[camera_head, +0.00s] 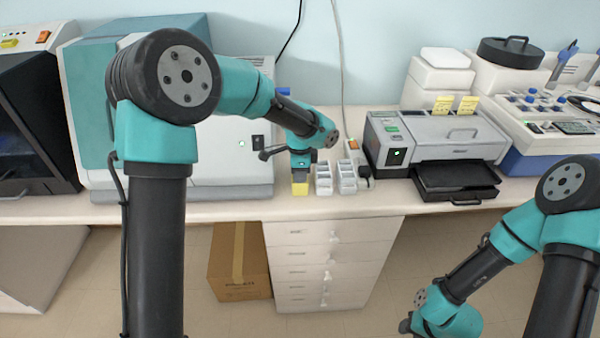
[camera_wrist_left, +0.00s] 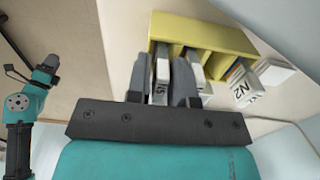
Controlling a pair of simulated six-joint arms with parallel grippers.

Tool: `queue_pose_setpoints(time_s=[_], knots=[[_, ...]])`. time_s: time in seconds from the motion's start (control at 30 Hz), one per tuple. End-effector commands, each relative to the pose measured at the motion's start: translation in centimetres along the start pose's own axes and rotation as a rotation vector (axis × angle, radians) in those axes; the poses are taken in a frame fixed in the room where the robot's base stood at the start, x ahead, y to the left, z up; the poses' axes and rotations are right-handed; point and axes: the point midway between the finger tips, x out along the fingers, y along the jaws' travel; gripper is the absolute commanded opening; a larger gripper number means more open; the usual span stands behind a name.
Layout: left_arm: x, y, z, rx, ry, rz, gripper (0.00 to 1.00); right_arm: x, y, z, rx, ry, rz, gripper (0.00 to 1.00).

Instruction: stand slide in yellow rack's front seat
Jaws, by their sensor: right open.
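The yellow rack (camera_head: 300,189) stands near the bench's front edge, under my left gripper (camera_head: 300,176). In the left wrist view, the rack (camera_wrist_left: 215,37) has several pale-ended slides in or beside its seats; two labelled ends (camera_wrist_left: 242,94) stick out at its right. My left gripper (camera_wrist_left: 161,80) has its two dark fingers at the rack's left end, on either side of a pale, narrow slide end (camera_wrist_left: 161,76). I cannot tell whether the fingers press on it. My right gripper (camera_wrist_left: 17,74) is open and empty, away from the rack.
Two white multi-well holders (camera_head: 335,178) stand just right of the rack. A grey printer-like machine (camera_head: 440,142) with a black tray is further right, and a large white and teal machine (camera_head: 220,160) stands behind to the left. A cardboard box (camera_head: 240,262) is under the bench.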

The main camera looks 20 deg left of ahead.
Motion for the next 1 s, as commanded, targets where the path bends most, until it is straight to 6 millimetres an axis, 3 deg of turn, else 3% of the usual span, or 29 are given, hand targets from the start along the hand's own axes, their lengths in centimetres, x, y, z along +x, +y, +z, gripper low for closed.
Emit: queue_pose_setpoints(time_s=[0.37,0.8,1.0], knots=[[-1.5,-0.1,-0.1,-0.001,0.001,-0.003,0.21,0.0,0.0,0.0,0.000,0.000,0.000,0.43],[-9.2,-0.1,-0.1,-0.001,0.002,-0.003,0.21,0.0,0.0,0.0,0.000,0.000,0.000,0.43],[-11.7,0.0,0.0,0.000,0.000,-0.002,0.21,0.0,0.0,0.0,0.000,0.000,0.000,0.43]])
